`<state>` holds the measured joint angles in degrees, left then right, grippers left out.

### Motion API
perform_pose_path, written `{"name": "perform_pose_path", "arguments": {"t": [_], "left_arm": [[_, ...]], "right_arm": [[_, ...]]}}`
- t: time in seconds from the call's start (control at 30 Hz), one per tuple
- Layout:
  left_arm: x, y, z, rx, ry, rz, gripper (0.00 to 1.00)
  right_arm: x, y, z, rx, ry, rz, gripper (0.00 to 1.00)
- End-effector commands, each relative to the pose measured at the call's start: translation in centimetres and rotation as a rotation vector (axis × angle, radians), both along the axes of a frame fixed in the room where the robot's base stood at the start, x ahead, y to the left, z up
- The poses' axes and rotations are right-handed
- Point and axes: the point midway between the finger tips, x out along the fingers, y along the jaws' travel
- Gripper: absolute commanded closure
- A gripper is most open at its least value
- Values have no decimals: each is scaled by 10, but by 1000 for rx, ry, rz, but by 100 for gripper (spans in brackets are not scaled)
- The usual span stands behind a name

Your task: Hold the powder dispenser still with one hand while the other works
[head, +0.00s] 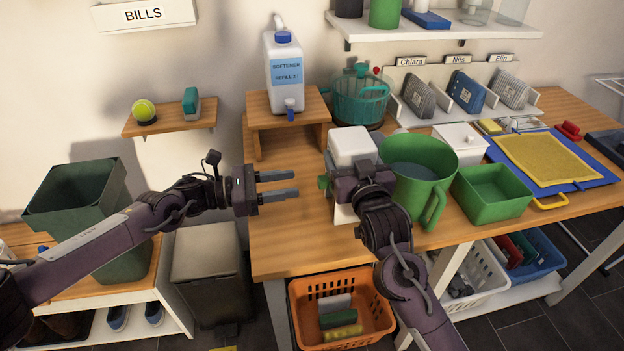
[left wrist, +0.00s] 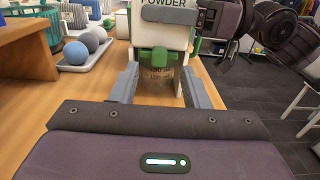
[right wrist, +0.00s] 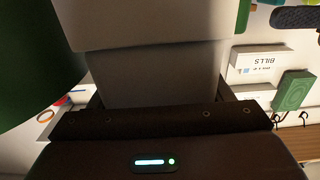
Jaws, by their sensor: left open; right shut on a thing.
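The powder dispenser (head: 350,147) is a white box standing upright on the table. The left wrist view shows its POWDER label (left wrist: 163,4), a green tab (left wrist: 154,57) on its front and a clear, marked cup (left wrist: 156,84) beneath. My right gripper (head: 358,178) is shut on the dispenser's body; in the right wrist view the white body (right wrist: 150,75) fills the space between the fingers. My left gripper (head: 292,187) is open and empty, left of the dispenser, facing the green tab. Its fingers (left wrist: 158,82) are apart on either side of the tab, short of it.
A green pitcher (head: 412,195) stands close right of the dispenser, with a green bin (head: 492,190) beyond. A softener bottle (head: 284,75) stands on a wooden riser (head: 263,120) behind. An orange basket (head: 312,310) sits below. The front left tabletop is clear.

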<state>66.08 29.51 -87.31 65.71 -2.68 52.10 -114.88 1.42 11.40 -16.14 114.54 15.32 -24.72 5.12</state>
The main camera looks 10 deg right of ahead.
Motion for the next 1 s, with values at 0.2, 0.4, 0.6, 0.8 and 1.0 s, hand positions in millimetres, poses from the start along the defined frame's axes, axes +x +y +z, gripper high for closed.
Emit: {"name": "perform_pose_path", "arguments": {"t": [0.2, 0.4, 0.6, 0.8, 1.0], "left_arm": [[1, -42, 0, -1, 1, -1, 58], [3, -60, 0, 0, 1, 2, 58], [3, -63, 0, 0, 1, 2, 58], [3, -63, 0, 0, 2, 3, 66], [3, -63, 0, 0, 2, 3, 92]], "right_arm": [[0, 0, 1, 0, -2, -1, 63], [0, 0, 1, 0, -2, -1, 63], [0, 0, 1, 0, -2, -1, 63], [0, 0, 1, 0, -2, -1, 63], [0, 0, 1, 0, -2, -1, 63]]}}
